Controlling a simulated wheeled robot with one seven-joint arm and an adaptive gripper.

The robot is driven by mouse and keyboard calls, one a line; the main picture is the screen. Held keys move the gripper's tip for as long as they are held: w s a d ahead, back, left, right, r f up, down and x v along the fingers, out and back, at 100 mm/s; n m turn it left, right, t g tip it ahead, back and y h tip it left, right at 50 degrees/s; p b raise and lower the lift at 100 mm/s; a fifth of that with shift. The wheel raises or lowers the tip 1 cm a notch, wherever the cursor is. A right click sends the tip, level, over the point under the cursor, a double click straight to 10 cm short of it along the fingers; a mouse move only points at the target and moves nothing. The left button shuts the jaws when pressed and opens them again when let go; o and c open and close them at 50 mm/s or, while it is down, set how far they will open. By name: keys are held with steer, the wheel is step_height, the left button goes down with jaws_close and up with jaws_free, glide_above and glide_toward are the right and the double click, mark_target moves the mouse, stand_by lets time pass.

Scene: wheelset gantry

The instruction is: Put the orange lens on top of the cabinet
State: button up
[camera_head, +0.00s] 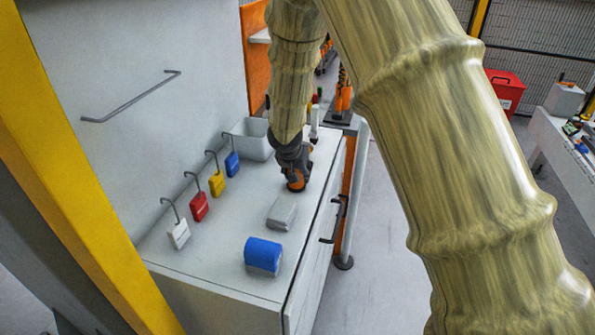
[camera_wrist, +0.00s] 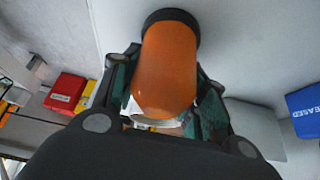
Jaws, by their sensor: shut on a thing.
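The orange lens (camera_wrist: 168,72) is an orange cylinder with a dark rim at its far end. In the wrist view it sits between the two fingers of my gripper (camera_wrist: 165,100), which is shut on it. In the head view my gripper (camera_head: 295,176) points down over the white cabinet (camera_head: 225,262), near the back right of its top, with the orange lens (camera_head: 296,185) showing low between the fingers. The dark end is at or close to the cabinet top; I cannot tell if it touches.
A grey block (camera_head: 282,213) and a blue block (camera_head: 263,256) lie on the top nearer the front. White, red, yellow and blue padlocks (camera_head: 199,206) hang on hooks along the left. A pale bin (camera_head: 251,139) stands behind left. Bare surface lies between padlocks and blocks.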

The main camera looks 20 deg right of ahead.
steer(key=shift+s, duration=0.1)
steer(key=o, duration=1)
steer(key=shift+f, duration=0.1)
steer(key=shift+o, duration=0.2)
steer(key=shift+r, duration=0.3)
steer(key=b+v, duration=0.1)
steer(key=v, duration=1.1)
steer(key=shift+f, duration=0.1)
